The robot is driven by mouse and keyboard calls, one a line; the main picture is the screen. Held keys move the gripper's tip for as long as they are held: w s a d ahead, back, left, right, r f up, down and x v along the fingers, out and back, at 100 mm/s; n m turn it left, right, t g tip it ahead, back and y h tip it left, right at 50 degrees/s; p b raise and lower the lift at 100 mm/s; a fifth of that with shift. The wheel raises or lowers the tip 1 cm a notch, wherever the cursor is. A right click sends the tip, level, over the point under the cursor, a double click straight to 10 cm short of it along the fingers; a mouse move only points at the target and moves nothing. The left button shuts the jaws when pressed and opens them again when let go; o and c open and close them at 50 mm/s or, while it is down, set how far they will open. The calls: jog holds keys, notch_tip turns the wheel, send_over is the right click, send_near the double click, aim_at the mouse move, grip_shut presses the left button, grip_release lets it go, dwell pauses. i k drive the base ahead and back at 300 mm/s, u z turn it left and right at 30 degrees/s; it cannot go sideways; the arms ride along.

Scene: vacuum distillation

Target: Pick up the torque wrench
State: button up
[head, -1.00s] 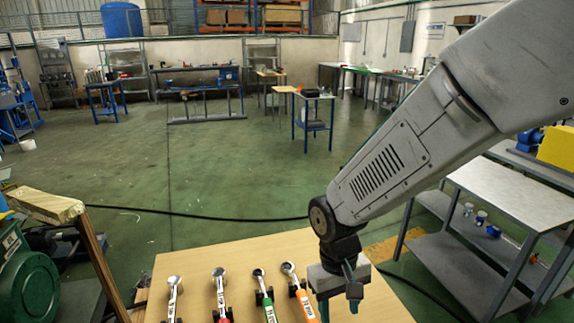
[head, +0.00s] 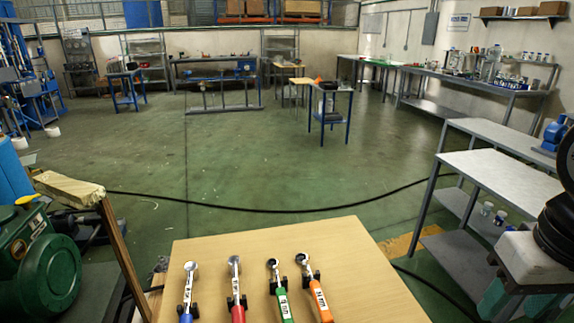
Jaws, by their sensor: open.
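Several torque wrenches lie side by side on the wooden table (head: 375,275), heads toward the far side. From left they have a blue handle (head: 186,317), a red handle (head: 238,313), a green handle (head: 285,305) and an orange handle (head: 320,303). My gripper (head: 521,303) is at the lower right edge, right of the table and apart from all the wrenches. It is open and nothing shows between its fingers; the picture cuts off part of it.
Grey metal benches (head: 503,177) stand to the right, behind my gripper. A green machine (head: 45,265) and a leaning wooden post (head: 125,255) stand left of the table. A black cable (head: 285,211) crosses the floor behind it. The table's right part is bare.

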aim_at(234, 262)
jog(key=u, duration=0.65)
jog(key=i, duration=0.15)
jog(key=u, duration=0.5)
